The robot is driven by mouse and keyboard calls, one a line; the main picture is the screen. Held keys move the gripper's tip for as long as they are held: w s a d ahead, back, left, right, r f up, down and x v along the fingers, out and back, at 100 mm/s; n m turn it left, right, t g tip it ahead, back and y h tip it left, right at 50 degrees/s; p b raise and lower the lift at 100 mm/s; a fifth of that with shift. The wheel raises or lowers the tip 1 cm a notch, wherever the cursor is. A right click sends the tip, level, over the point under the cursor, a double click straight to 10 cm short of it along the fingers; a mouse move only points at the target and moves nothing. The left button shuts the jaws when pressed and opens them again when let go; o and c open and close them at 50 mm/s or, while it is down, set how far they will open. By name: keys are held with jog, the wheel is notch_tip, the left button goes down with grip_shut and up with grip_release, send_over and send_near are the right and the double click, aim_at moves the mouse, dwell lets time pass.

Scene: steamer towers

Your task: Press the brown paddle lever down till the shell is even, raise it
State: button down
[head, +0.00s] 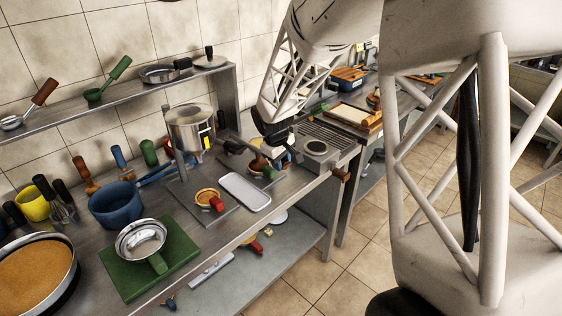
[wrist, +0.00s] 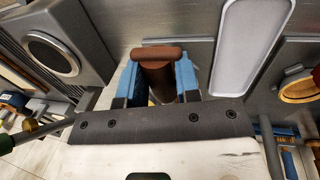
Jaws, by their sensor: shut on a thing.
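In the wrist view the brown paddle lever (wrist: 156,78), a thick stem with a rounded crossbar, stands between the two blue fingers of my gripper (wrist: 158,70). My gripper is shut on it. In the head view my gripper (head: 272,141) is low over the bench, and a brown part (head: 257,163) shows just below it; the arm hides much of the rest. The shell under the lever is hidden, so I cannot tell whether it is even.
A white tray (head: 245,193) lies left of my gripper, near a round tart (head: 207,196) with a red handle. A grey block with a steel ring (head: 316,148) stands close on the right. A steel canister (head: 191,128) stands behind. The bench's front edge is near.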

jog(key=shift+r, duration=0.15)
jog(key=shift+w+a+r+g+h, duration=0.1)
jog(key=shift+r+g+h, duration=0.2)
jog(key=shift+r, duration=0.55)
jog(key=w+a+r+g+h, duration=0.1)
jog(key=w+r+g+h, duration=0.1)
jog(key=r, duration=0.4)
jog(key=w+a+r+g+h, duration=0.1)
jog(key=a+r+h, duration=0.1)
jog(key=r, duration=0.4)
jog(key=shift+w+a+n+g, duration=0.3)
jog(key=shift+w+n+g, duration=0.05)
jog(key=shift+n+g, duration=0.05)
jog(key=shift+r, duration=0.1)
jog(key=c, duration=0.8)
grip_release()
jog(key=shift+v, duration=3.85)
